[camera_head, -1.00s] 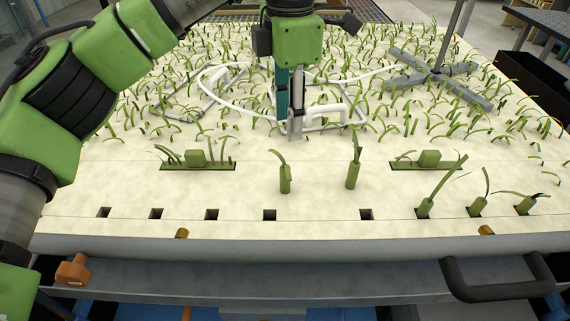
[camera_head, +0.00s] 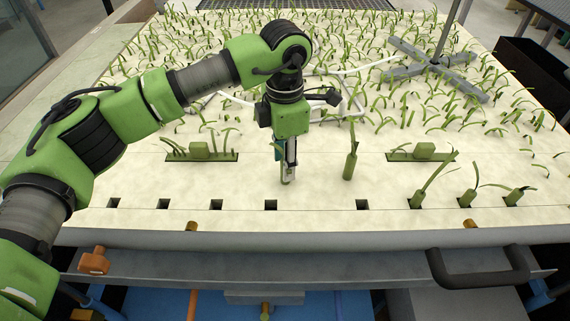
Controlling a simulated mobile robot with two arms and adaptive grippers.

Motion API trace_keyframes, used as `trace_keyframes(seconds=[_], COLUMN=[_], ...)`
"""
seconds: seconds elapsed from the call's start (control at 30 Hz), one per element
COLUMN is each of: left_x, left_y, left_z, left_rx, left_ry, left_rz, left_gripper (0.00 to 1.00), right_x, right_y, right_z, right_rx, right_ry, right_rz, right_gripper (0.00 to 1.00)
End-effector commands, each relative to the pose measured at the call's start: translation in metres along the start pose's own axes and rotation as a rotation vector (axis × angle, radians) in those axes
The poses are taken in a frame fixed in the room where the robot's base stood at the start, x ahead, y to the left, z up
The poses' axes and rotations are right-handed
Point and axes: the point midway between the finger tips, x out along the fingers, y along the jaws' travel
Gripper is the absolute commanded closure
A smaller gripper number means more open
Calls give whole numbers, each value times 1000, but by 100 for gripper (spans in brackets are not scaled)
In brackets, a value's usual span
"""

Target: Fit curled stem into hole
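My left gripper (camera_head: 286,172) points down at the board, with its fingertips close to its surface. It is where a short green stem with a curled leaf stood; that stem is now mostly hidden by the fingers, and I cannot tell if they grip it. Another green stem (camera_head: 349,166) stands upright on the board to the right of the gripper. A row of square dark holes runs along the front; the nearest empty hole (camera_head: 270,205) is just in front of the gripper, another empty hole (camera_head: 362,204) is further right. My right gripper is not in view.
Green stems (camera_head: 416,201) fill several holes at the front right. Two slotted green strips (camera_head: 200,151) (camera_head: 424,152) lie behind. Loose sprouts cover the back, with a grey cross-shaped stand (camera_head: 437,68). A dark handle (camera_head: 478,274) sits on the front edge.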

Motion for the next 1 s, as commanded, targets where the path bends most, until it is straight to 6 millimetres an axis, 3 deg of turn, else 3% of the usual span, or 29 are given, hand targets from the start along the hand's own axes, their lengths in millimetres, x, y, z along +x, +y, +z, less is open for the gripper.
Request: trace_keyframes(seconds=[0.27, 0.4, 0.43, 0.83, 1.0], left_x=[5, 5, 5, 3, -10], left_y=[0, 0, 0, 0, 1], left_z=[0, 0, 0, 0, 1], left_rx=[1, 0, 0, 0, 0], left_ry=[0, 0, 0, -1, -2], left_rz=[1, 1, 1, 1, 3], left_gripper=[65, 96, 100, 100, 100], right_x=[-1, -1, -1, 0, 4], right_y=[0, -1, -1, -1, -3], right_z=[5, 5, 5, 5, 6], right_rx=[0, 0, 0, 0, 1], right_ry=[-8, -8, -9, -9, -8], right_rz=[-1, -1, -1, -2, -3], right_gripper=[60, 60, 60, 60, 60])
